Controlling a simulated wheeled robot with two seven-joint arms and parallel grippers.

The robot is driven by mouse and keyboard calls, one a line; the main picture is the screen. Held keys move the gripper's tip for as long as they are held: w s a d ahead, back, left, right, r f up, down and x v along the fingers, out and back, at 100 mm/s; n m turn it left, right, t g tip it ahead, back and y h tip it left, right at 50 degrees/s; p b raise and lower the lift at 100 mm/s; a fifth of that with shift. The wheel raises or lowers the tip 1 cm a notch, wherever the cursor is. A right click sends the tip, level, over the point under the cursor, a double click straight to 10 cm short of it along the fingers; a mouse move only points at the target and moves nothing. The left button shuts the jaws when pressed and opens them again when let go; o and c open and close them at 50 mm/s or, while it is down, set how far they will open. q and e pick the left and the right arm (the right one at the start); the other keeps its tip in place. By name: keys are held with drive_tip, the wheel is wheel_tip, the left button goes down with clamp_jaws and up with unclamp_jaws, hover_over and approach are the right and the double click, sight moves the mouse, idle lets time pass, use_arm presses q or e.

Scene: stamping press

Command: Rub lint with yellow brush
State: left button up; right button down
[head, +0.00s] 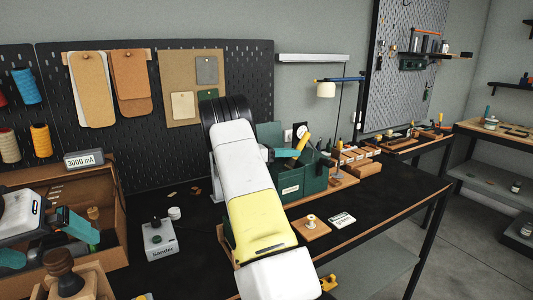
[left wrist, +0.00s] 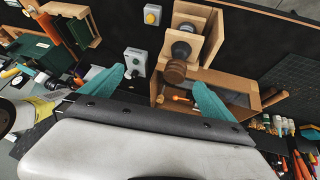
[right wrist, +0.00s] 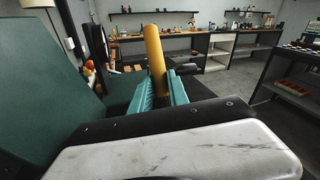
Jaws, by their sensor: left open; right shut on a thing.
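My right gripper (head: 288,153) is at the green bin (head: 302,181) on the bench. It is shut on a yellow handle (head: 303,143), which stands up between the teal fingers in the right wrist view (right wrist: 155,55). The brush end is hidden. My left gripper (head: 45,243) is open and empty in front of the wooden box at the left; its spread fingers show in the left wrist view (left wrist: 155,97). Small brown bits (head: 196,190) lie on the black bench; I cannot tell whether they are lint.
A grey control box labelled Sander (head: 160,240) stands on the bench. The wooden box (head: 112,190) with a 3000 mA display is at the left. A wooden block (head: 311,228) and a white card (head: 342,219) lie at the right.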

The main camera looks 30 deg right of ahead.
drive_tip(key=shift+d, duration=0.15)
drive_tip(key=shift+d, duration=0.7)
drive_tip(key=shift+s+d+r, duration=0.1)
drive_tip(key=shift+d+r, duration=0.15)
drive_tip(key=shift+d, duration=0.15)
drive_tip(key=shift+d+r, duration=0.1)
drive_tip(key=shift+r, duration=0.1)
idle(0.4)
drive_tip(key=shift+a+f, duration=0.25)
drive_tip(key=shift+a, duration=0.95)
drive_tip(key=shift+a+f, duration=0.15)
drive_tip(key=shift+f, duration=0.1)
drive_tip(key=shift+a, duration=0.15)
